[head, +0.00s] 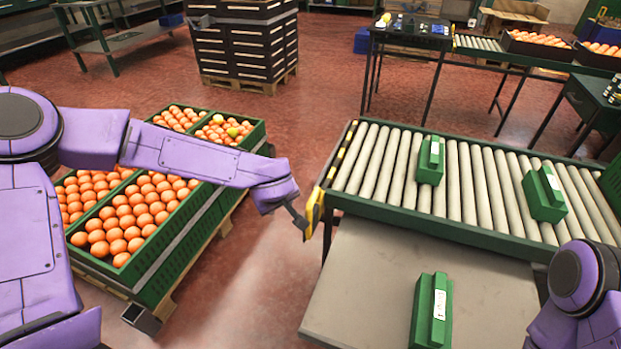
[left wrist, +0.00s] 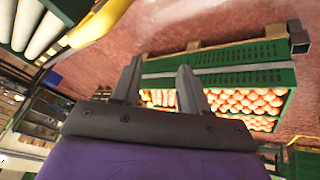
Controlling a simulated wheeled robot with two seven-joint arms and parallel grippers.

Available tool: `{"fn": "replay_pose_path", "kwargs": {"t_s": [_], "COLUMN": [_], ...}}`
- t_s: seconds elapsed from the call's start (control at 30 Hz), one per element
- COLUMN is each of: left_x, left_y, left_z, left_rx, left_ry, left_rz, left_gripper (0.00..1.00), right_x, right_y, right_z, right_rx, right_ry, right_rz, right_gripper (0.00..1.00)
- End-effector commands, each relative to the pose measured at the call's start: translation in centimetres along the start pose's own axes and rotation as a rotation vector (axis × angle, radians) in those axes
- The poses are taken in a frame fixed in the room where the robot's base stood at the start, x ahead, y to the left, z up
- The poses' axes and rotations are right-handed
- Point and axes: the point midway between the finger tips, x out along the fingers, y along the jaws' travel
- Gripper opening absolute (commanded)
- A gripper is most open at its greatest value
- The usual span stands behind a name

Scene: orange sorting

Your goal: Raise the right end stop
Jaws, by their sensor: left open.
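A yellow piece (head: 314,212), which looks like an end stop, sits at the near left corner of the roller conveyor (head: 440,226). It also shows as a yellow bar at the top of the left wrist view (left wrist: 100,22). No other end stop is clear, so I cannot tell whether this is the right one. My left gripper (head: 300,222) is right beside the yellow piece in the head view; I cannot tell if they touch. In the left wrist view its fingers (left wrist: 158,80) are apart with nothing between them. My right gripper is out of view.
Green boxes stand on the rollers (head: 431,162) and on the grey table (head: 350,290) in front. Green crates of oranges (head: 150,270) stand on a pallet below my left arm. A black crate stack (head: 245,45) is behind. Red floor between pallet and conveyor is clear.

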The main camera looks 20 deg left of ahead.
Motion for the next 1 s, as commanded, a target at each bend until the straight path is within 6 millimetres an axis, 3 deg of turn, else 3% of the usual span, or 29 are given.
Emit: {"fn": "replay_pose_path", "kwargs": {"t_s": [0.03,0.3,0.47,0.57,0.8,1.0], "left_x": [-1.5,-6.9,-8.4,-7.5,-2.4,0.5], "left_y": [1.0,5.2,6.2,6.5,7.4,8.1], "left_z": [-0.8,-1.6,-1.8,-1.4,0.5,1.4], "left_rx": [0.064,0.591,0.739,0.76,0.762,0.76], "left_ry": [-0.05,-0.221,-0.241,-0.244,-0.244,-0.243], "left_rz": [0.022,0.224,0.306,0.315,0.31,0.312], "left_gripper": [0.44,0.44,0.44,0.44,0.44,0.44], "right_x": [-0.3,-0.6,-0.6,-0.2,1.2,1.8], "right_y": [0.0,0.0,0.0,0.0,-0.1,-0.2], "right_z": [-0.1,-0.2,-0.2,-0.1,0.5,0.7], "right_rx": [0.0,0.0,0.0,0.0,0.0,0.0], "right_ry": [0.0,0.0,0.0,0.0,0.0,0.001], "right_rz": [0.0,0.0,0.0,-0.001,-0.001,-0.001], "right_gripper": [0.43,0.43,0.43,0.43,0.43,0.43]}}
